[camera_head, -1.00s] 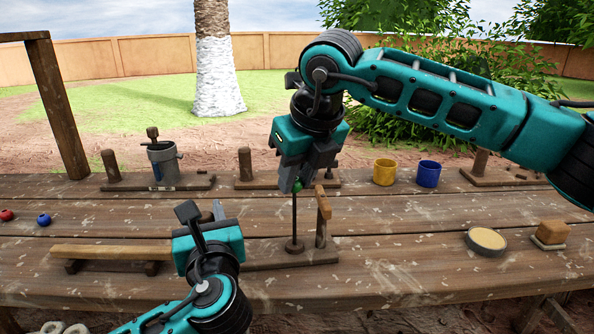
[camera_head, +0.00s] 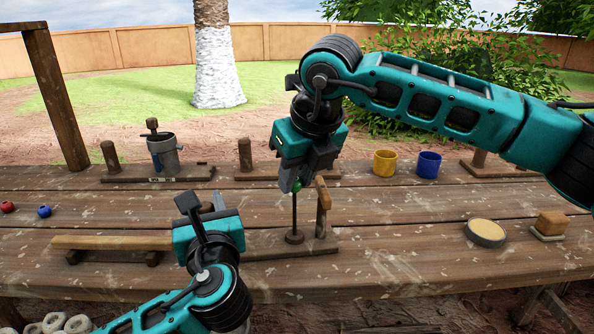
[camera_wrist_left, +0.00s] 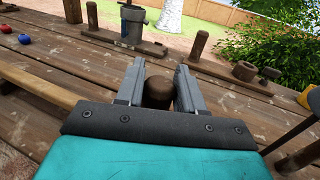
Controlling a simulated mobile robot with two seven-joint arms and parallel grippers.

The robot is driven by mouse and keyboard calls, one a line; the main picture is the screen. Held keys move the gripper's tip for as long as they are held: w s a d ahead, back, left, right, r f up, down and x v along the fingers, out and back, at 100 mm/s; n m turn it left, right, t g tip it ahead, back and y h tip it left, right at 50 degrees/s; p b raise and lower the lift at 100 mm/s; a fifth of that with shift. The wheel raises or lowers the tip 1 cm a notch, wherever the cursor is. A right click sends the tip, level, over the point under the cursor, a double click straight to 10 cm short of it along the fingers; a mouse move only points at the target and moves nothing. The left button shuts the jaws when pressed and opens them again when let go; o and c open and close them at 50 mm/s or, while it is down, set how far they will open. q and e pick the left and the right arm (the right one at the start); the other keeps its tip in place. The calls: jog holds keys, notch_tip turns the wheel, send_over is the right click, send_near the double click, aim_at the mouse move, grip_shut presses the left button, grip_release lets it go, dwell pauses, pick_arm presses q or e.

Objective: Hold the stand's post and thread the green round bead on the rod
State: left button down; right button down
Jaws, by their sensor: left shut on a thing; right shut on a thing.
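The stand's thin dark rod (camera_head: 294,214) rises from a round foot on a wooden base (camera_head: 318,247) near the middle of the table. My right gripper (camera_head: 292,186) is over the rod's top, pointing down and shut on the green bead (camera_head: 298,187), of which only a sliver shows. Whether the rod is inside the bead's hole cannot be told. My left gripper (camera_head: 215,205) is left of the rod. In the left wrist view its fingers (camera_wrist_left: 160,85) are shut on the stand's brown post (camera_wrist_left: 158,93), whose rounded top shows between them.
A red bead (camera_head: 8,207) and a blue bead (camera_head: 44,211) lie at the far left. A wooden upright (camera_head: 323,206) stands just right of the rod. Yellow (camera_head: 384,163) and blue (camera_head: 429,169) cups stand at the back, a round dish (camera_head: 485,233) at the right.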

jog(key=shift+f, duration=0.15)
jog(key=c, duration=0.8)
grip_release()
jog(key=shift+r, duration=3.05)
pick_arm(q)
jog(key=c, duration=0.6)
grip_release()
